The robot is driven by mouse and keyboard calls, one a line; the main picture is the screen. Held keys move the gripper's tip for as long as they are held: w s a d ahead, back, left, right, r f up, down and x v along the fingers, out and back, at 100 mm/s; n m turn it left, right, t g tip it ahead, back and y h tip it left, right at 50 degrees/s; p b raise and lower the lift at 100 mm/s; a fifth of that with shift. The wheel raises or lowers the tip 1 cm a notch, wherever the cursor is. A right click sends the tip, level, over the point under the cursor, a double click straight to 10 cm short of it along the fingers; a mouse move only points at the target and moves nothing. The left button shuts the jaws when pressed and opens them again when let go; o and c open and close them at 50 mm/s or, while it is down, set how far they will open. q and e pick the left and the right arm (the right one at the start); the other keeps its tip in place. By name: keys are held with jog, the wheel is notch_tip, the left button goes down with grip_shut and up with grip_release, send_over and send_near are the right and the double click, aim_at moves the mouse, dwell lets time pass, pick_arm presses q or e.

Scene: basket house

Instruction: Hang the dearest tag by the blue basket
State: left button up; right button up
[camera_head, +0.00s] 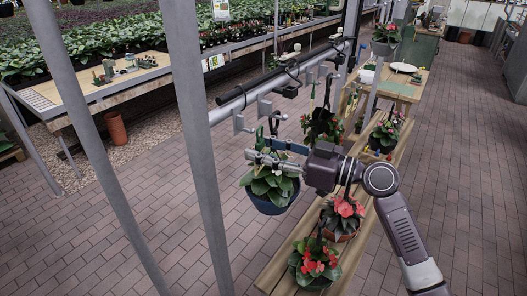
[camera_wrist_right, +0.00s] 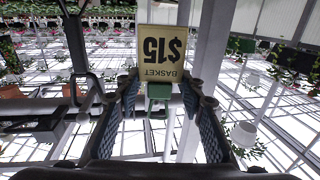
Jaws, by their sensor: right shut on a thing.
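My right gripper (camera_head: 257,158) reaches in from the right, just above the blue basket (camera_head: 272,203). The basket holds leafy green plants and hangs below the rail. In the right wrist view my right gripper (camera_wrist_right: 160,88) is shut on the green holder (camera_wrist_right: 158,91) of a cream price tag (camera_wrist_right: 162,47). The tag reads "$15 BASKET" and shows upside down there. I cannot make out the tag clearly in the head view. The grey rail (camera_head: 224,110) with brackets runs above the basket. My left gripper is not in view.
A wooden bench (camera_head: 293,255) with red-flowered pots (camera_head: 342,216) stands right of the basket. Grey posts (camera_head: 190,110) cross the left foreground. A dark hanging basket (camera_head: 322,126) is farther along the rail. Brick floor (camera_head: 110,215) is clear at the lower left.

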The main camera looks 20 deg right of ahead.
jog(key=shift+w+a, duration=0.1)
dwell(0.3)
jog(key=shift+x, duration=1.15)
jog(key=shift+w, duration=0.15)
jog(key=shift+w+b, duration=0.25)
jog(key=shift+b, duration=0.3)
jog(key=shift+w+a, duration=0.1)
jog(key=shift+w, duration=0.1)
jog(key=shift+s, duration=0.1)
jog(key=shift+b, duration=0.45)
jog(key=shift+f, duration=0.15)
